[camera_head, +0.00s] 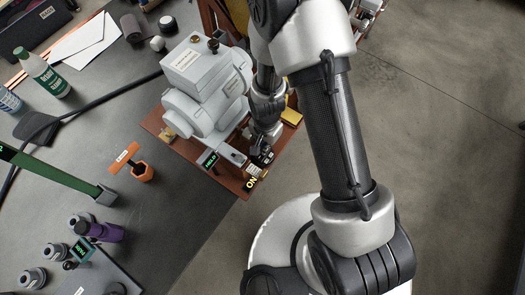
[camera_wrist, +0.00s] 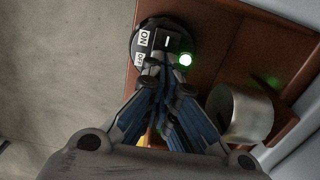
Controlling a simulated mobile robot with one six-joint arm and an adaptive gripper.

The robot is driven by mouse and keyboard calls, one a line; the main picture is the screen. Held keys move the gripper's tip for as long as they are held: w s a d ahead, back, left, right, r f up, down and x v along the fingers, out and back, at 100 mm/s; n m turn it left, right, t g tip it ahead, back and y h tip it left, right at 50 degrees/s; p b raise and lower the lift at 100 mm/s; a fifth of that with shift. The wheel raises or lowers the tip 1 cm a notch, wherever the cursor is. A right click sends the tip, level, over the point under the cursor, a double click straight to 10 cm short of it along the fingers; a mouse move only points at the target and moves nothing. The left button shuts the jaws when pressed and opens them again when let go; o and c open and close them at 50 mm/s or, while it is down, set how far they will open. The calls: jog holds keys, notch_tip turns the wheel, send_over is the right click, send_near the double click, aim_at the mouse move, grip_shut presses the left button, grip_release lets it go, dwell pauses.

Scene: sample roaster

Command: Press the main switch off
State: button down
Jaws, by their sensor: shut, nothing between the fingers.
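The main switch (camera_wrist: 158,42) is a round black housing with white labels, one reading ON and a smaller one partly hidden, and a pale mark on its face. A green light (camera_wrist: 185,60) glows at its edge. In the head view my gripper (camera_head: 263,150) is beside the grey roaster (camera_head: 205,85), partly hiding the switch.
The roaster stands on a red-brown board (camera_head: 235,183) at the table's edge. A metal cylinder (camera_wrist: 240,113) is right of my fingers in the wrist view. A green display (camera_head: 209,160) is left of the switch. An orange stand (camera_head: 142,172) and several cups are farther left.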

jog(key=shift+f, duration=0.25)
jog(key=shift+r, duration=0.1)
jog(key=shift+r+p, duration=2.5)
jog(key=shift+r, duration=0.95)
